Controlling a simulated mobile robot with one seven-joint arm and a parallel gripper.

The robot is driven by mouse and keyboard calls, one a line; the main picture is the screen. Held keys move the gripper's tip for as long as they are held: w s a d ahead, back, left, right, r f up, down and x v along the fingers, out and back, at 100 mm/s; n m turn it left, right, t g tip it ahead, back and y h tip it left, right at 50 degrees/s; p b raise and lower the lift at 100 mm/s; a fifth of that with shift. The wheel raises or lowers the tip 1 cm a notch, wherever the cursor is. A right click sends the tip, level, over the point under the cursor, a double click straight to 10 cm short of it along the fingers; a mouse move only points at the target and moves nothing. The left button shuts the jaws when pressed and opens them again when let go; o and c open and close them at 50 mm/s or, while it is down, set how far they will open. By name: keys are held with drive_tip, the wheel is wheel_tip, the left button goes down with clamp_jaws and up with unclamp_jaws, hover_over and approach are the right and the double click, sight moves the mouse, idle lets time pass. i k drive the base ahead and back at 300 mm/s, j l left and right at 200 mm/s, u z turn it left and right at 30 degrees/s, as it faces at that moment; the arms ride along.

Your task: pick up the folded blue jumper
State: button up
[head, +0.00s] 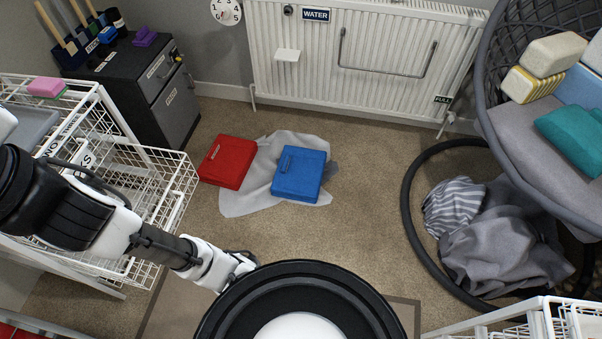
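The folded blue jumper (308,163) looks like a flat, squarish blue bundle with a small raised strip on its left part. It lies on a crumpled grey cloth (245,199) on the carpet, in the middle of the head view. My arm comes in from the left, and my gripper (243,268) is low in the picture, below and left of the jumper and well apart from it. Its fingers are small and partly hidden near my round black body part, so I cannot tell whether they are open.
A folded red item (228,162) lies just left of the jumper. A white wire basket trolley (165,190) stands left, a dark cabinet (150,85) behind it. A white radiator (360,60) lines the back wall. A round chair (520,125) stands right, grey laundry (505,245) beneath it. Carpet before the jumper is clear.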

sight(300, 171)
drive_tip(key=i+z, duration=0.1)
drive_tip(key=i, duration=0.45)
drive_tip(key=i+j+z, duration=0.1)
drive_tip(key=i, duration=0.4)
drive_tip(key=i+j+z, duration=0.1)
drive_tip(key=i, duration=0.45)
